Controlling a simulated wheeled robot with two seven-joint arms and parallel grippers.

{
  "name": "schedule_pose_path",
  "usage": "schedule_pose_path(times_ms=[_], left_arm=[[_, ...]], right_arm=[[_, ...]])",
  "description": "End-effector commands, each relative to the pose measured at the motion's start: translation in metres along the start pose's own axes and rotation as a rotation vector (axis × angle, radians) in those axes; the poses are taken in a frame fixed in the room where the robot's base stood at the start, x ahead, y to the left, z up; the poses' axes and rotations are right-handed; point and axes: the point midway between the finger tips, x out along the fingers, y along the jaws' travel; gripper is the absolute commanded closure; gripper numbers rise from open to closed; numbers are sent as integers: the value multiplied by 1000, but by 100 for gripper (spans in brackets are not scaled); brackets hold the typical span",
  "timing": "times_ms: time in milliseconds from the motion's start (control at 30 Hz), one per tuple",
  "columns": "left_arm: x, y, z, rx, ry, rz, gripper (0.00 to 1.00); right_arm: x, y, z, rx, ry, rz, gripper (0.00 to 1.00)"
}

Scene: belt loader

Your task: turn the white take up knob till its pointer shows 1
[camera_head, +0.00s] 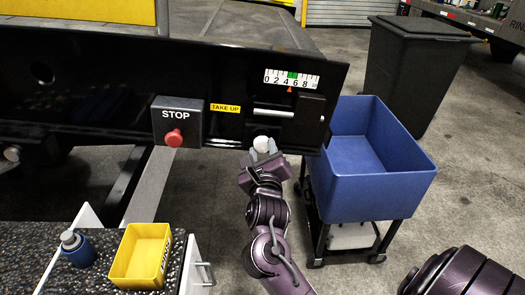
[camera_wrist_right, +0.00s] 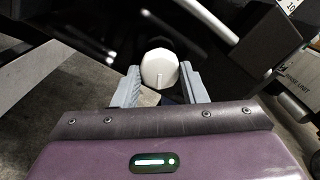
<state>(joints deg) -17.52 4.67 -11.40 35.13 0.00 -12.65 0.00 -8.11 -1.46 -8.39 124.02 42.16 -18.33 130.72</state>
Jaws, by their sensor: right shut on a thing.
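The white take up knob (camera_head: 263,143) sits below the black panel, under the yellow TAKE UP label (camera_head: 225,108). My right gripper (camera_head: 264,153) is shut on it from below. In the right wrist view the knob (camera_wrist_right: 159,68) is a faceted white cap with a short ridge near its lower edge, between the two grey fingers. The white scale (camera_head: 291,78) above has marks from 0 up and a green band. Its red pointer (camera_head: 290,89) stands about midway between 4 and 6. My left gripper is not in view.
A grey STOP box with a red button (camera_head: 174,138) is left of the knob. A blue bin (camera_head: 375,170) on a cart stands to the right, a dark bin (camera_head: 410,75) behind it. A yellow tray (camera_head: 143,255) and blue bottle (camera_head: 77,250) stand on the counter.

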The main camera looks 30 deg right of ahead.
Motion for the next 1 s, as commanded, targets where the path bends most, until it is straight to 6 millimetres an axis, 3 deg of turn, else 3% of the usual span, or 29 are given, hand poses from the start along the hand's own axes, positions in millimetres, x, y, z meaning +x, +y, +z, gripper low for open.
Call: schedule_pose_path(times_ms=[200, 467, 1000], left_arm=[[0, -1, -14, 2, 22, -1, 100], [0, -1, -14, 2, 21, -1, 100], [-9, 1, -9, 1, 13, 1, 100]], right_arm=[[0, 0, 0, -12, 0, -1, 84], [0, -1, 0, -118, 0, -2, 84], [0, -2, 2, -603, -1, -2, 84]])
